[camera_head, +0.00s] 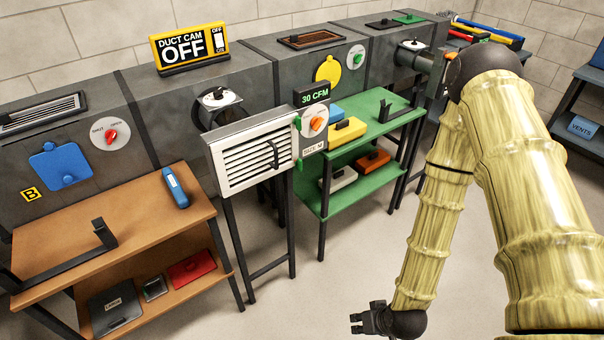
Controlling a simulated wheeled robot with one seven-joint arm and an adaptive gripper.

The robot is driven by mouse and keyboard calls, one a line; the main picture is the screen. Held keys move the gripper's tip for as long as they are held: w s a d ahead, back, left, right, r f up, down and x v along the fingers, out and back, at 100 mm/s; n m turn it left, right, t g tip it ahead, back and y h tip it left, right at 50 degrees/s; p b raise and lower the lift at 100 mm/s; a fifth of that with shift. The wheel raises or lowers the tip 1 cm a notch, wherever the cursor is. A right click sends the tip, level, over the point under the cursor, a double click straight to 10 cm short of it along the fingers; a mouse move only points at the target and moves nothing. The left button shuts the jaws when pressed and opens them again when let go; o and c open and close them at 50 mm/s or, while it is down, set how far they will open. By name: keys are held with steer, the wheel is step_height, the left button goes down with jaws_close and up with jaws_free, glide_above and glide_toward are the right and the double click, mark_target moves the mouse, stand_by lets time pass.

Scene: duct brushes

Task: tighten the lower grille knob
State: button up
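The white louvred grille (255,155) stands upright on the open front of a grey duct, with a dark handle (273,155) at its right. A small green knob (297,123) shows near its upper right edge.
An orange dial (317,123) and a "30 CFM" display (314,97) sit right of the grille. A green shelf (340,190) with several coloured boxes stands behind. A brown bench (140,215) stands left, with a blue tool (176,187) on it. Floor in front is clear.

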steer(key=w+a+r+n+t+y+b, duration=0.1)
steer(key=w+a+r+t+y+b, duration=0.2)
steer(key=w, duration=0.8)
steer(key=n+t+y+b, duration=0.5)
steer(key=t+b, duration=0.3)
glide_toward(302, 164)
steer(key=x, duration=0.9)
steer(key=shift+w+a+r+b, duration=0.1)
steer(key=shift+w+a+b, duration=0.1)
steer(key=shift+b, duration=0.2)
jaws_close()
